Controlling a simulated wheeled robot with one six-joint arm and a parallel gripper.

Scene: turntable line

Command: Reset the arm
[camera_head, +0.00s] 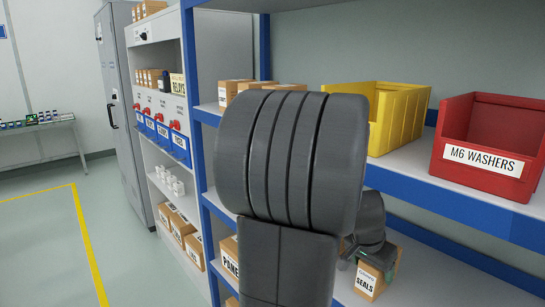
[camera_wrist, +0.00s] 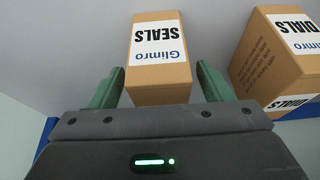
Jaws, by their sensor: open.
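My gripper (camera_wrist: 159,70) is open, with its two green fingers spread to either side of a brown SEALS box (camera_wrist: 159,72). The box has a white Glimro label and sits on a pale shelf; small gaps show between it and the fingers. I cannot tell how deep the box lies between them. In the head view, the SEALS box (camera_head: 367,281) is on the lower shelf, partly hidden by my gripper (camera_head: 390,268). My dark arm fills the middle of that view and hides part of the shelving.
A brown DIALS box (camera_wrist: 280,62) stands just right of the gripper in the wrist view. Above the gripper, the upper shelf (camera_head: 470,198) holds a yellow bin (camera_head: 400,118) and a red M6 WASHERS bin (camera_head: 490,145). A blue post (camera_head: 192,100) stands left.

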